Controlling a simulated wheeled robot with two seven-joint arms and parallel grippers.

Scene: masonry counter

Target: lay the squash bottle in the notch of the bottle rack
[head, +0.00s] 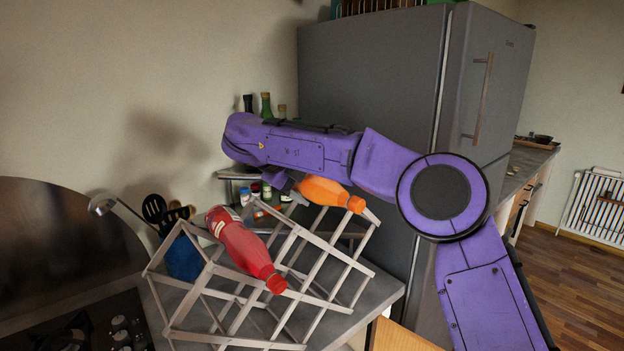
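The wooden lattice bottle rack (330,246) stands on the counter. A red bottle (238,243) lies tilted in its front left part, cap toward me. An orange bottle (322,191) lies tilted at the rack's back right, cap pointing right; I cannot tell which of the two is the squash bottle, or whether the orange one rests on the rack. My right arm reaches in from the right above the rack. My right gripper (282,183) is at the orange bottle's left end, its fingers mostly hidden, so its grip is unclear. My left gripper is out of view.
A grey fridge (370,100) stands close behind my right arm. A small shelf with jars (256,190) and dark bottles (266,105) is behind the rack. A blue utensil holder (183,258) is left of it, and a hob (85,325) at lower left.

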